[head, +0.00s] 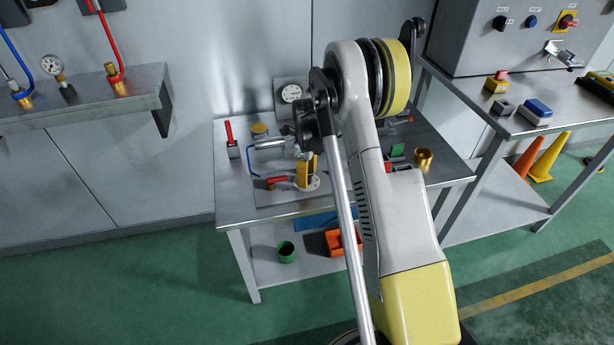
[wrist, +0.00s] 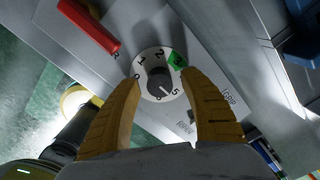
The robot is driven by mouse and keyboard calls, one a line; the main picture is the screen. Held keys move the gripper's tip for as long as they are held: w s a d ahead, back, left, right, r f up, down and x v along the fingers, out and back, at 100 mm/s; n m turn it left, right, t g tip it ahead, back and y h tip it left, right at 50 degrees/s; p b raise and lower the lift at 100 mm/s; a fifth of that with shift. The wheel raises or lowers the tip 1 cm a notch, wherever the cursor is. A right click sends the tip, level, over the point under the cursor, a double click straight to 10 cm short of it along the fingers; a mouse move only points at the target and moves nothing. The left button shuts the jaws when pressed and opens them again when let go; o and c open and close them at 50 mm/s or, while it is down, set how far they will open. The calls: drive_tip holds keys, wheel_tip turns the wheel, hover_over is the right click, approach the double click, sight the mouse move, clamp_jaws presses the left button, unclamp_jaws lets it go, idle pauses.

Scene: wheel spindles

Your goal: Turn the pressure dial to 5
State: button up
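The pressure dial (wrist: 146,59) is a white disc with black numbers, a green sector at its upper right and a dark central knob (wrist: 158,80). The 5 is at its lower right. Exactly where the knob points is too small to tell. My gripper (wrist: 162,81) has its two yellow fingers spread on either side of the dial, with a gap between them and the knob. In the head view my gripper (head: 306,170) points down over the bench, and a white disc (head: 315,184) that looks like the dial shows partly beside the fingers.
A red lever handle (wrist: 90,26) lies close to the dial; it also shows in the head view (head: 277,180). My arm hides part of the bench.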

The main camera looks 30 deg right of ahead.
drive_tip(key=shift+r, duration=0.1)
wheel_tip(320, 180, up, 12)
idle(0.5)
